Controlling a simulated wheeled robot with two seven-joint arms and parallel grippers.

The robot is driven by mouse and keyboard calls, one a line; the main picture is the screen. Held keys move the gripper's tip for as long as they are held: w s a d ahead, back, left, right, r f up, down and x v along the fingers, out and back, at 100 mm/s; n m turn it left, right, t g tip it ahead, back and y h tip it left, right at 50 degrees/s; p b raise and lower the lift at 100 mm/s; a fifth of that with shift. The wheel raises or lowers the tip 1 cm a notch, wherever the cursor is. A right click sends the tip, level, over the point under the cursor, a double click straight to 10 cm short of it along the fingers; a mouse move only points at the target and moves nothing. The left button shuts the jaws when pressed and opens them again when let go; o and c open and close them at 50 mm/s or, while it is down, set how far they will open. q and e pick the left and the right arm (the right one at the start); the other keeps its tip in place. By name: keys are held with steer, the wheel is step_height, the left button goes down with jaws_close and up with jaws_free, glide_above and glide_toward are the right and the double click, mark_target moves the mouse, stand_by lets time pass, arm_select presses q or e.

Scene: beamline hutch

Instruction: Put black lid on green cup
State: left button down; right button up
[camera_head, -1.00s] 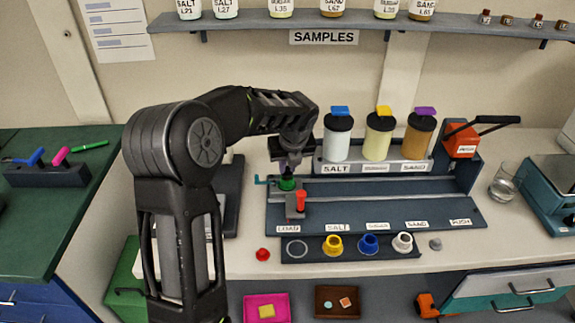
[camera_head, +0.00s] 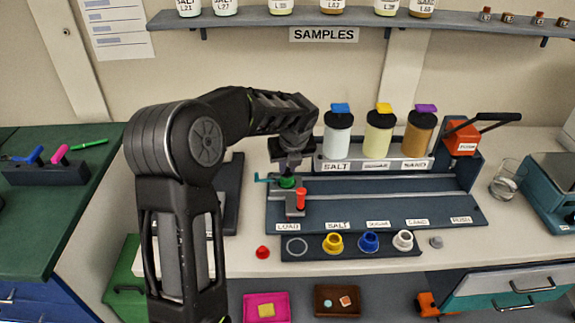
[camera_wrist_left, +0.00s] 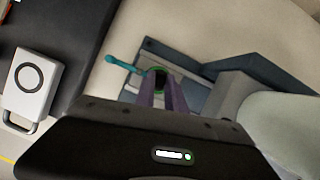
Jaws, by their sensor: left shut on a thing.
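The green cup (camera_head: 287,183) stands at the LOAD end of the dark rail fixture, beside a red-handled slider. My left gripper (camera_head: 288,173) points down right over it, and its fingers hide part of the cup. In the left wrist view the green rim (camera_wrist_left: 153,70) shows around my left fingertips (camera_wrist_left: 163,88). A dark thing between the fingers looks like the black lid (camera_wrist_left: 161,80), mostly hidden. The gripper is shut on it, at the cup's mouth. I cannot tell whether the lid is seated. My right gripper is not in view.
Yellow (camera_head: 333,243), blue (camera_head: 368,242) and white (camera_head: 403,240) cups stand in the front rack, whose left slot is empty. A red lid (camera_head: 262,252) and a grey lid (camera_head: 435,242) lie beside it. Salt, sugar and sand dispensers (camera_head: 380,135) stand close behind the rail.

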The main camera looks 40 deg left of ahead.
arm_select(q)
steer(key=c, duration=1.3)
jaws_free()
steer(key=shift+b+v, duration=0.45)
steer(key=shift+v, duration=3.45)
